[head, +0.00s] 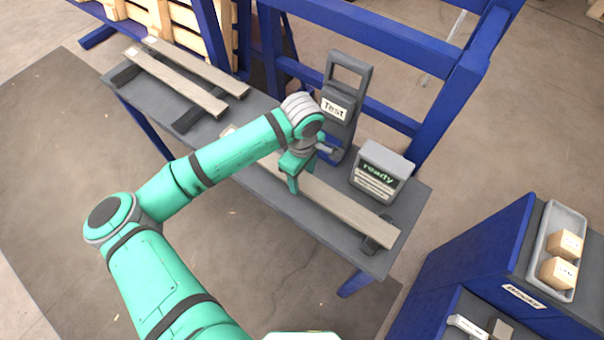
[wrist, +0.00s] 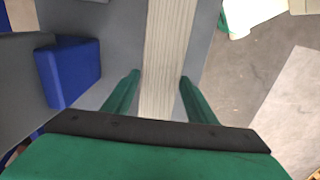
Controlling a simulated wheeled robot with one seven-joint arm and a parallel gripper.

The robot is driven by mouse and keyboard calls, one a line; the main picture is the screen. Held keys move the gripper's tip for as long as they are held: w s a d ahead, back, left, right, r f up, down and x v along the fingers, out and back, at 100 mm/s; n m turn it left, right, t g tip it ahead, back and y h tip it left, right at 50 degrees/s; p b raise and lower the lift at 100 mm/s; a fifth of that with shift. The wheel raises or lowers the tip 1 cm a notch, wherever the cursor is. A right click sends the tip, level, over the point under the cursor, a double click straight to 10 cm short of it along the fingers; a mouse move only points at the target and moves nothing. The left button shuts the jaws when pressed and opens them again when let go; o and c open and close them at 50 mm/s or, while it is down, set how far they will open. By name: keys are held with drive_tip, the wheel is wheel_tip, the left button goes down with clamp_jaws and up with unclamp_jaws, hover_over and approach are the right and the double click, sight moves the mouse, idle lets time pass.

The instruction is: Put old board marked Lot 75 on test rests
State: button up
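A long pale board (head: 336,205) lies flat on the grey table in front of the test unit. Its right end lies over a dark rest (head: 383,232); my arm hides part of its left stretch. Two more boards, a front one (head: 172,82) and a back one (head: 200,67), lie side by side on dark rests (head: 190,117) at the left. Their small labels are too small to read.
The test unit (head: 338,107), marked "Test", stands behind the board, beside a display box (head: 379,172) reading "ready". A blue frame (head: 440,110) rises behind the table. A blue cabinet (head: 460,245) with a tray of blocks (head: 541,262) stands right. The floor at left is clear.

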sight(302, 179)
drive_tip(key=shift+o, duration=0.9)
drive_tip(key=shift+r, duration=0.15)
wheel_tip(302, 179, up, 12)
idle(0.3)
